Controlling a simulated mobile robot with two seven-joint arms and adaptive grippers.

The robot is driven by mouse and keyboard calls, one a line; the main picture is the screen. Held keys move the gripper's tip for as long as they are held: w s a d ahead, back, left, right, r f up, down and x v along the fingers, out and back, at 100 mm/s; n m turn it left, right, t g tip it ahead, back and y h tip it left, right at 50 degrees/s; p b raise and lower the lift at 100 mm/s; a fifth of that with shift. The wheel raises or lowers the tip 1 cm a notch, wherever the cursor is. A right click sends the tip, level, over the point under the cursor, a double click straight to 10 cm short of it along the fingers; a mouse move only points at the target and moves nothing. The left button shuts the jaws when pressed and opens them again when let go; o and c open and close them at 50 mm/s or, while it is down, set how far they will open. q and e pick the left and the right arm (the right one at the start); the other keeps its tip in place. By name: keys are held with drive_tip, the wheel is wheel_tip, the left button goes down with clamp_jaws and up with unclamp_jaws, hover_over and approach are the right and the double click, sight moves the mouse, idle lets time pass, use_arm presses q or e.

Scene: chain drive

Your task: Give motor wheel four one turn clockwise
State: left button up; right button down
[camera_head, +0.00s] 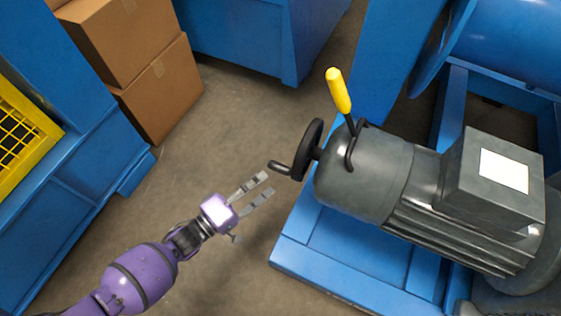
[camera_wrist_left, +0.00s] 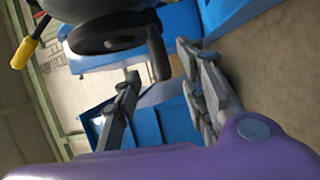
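The motor wheel (camera_head: 309,150) is a black handwheel on the left end of a grey motor (camera_head: 372,176). Its crank handle (camera_head: 279,168) sticks out to the left at the wheel's lower side. My left gripper (camera_head: 268,184) is open and empty, with its fingertips just below and left of the crank handle, apart from it. In the left wrist view the wheel (camera_wrist_left: 105,33) is at the top, and the handle (camera_wrist_left: 158,58) points down between the two spread fingers, beyond their tips. My right gripper is not in view. No number shows on the wheel.
A yellow-tipped lever (camera_head: 339,91) rises from the motor just behind the wheel. The motor sits on a blue frame (camera_head: 300,256). Cardboard boxes (camera_head: 160,92) and blue machinery (camera_head: 85,185) stand to the left. The floor (camera_head: 230,130) between is clear.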

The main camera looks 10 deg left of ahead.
sight(280, 168)
use_arm(q)
drive_tip(key=shift+n, duration=0.3)
drive_tip(key=b+x, duration=0.2)
drive_tip(key=x, duration=0.5)
drive_tip(key=shift+w+d, duration=0.1)
drive_tip(key=shift+d, duration=0.25)
drive_tip(key=c, duration=0.7)
clamp_jaws()
